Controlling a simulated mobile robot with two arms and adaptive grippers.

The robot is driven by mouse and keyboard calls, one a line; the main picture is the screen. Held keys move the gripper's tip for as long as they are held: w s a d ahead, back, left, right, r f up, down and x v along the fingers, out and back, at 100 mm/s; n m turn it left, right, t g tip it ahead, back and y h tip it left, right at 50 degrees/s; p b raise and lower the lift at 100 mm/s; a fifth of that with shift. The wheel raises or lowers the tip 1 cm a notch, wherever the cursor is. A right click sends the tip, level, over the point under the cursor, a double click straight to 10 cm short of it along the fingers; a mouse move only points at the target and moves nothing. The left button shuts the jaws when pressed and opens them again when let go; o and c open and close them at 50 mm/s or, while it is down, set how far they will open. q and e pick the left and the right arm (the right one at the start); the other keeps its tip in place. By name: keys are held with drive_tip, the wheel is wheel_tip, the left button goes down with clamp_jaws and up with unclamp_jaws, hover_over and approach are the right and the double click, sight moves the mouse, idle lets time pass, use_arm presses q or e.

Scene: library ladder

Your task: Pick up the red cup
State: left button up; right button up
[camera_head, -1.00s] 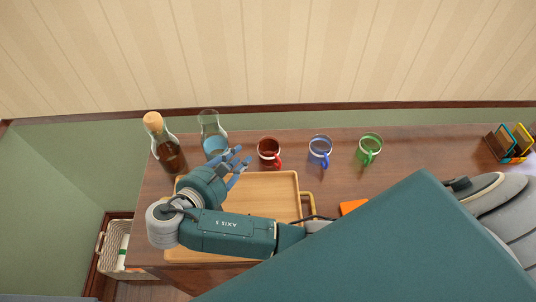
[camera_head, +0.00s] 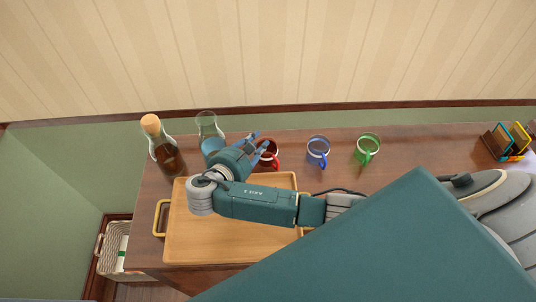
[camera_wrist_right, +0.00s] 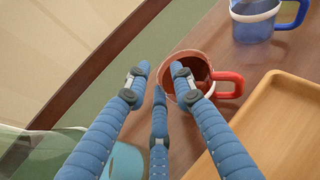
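The red cup (camera_head: 272,158) stands on the wooden table, partly hidden by my right gripper (camera_head: 257,144) in the head view. In the right wrist view the red cup (camera_wrist_right: 200,66) shows its open top, with its handle pointing right. My right gripper (camera_wrist_right: 157,82) has its blue fingers spread apart with nothing held between them. One finger overlaps the cup's rim in this view; I cannot tell whether it touches. My left gripper is not in view.
A blue cup (camera_head: 318,148) and a green cup (camera_head: 367,146) stand to the right. A glass carafe (camera_head: 209,132) and a corked bottle (camera_head: 163,150) stand to the left. A wooden tray (camera_head: 240,248) lies under my arm. The wall is behind the table.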

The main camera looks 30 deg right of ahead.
clamp_jaws()
drive_tip(key=shift+r, duration=0.1)
wheel_tip(320, 180, up, 20)
drive_tip(key=p, duration=0.2)
idle(0.4)
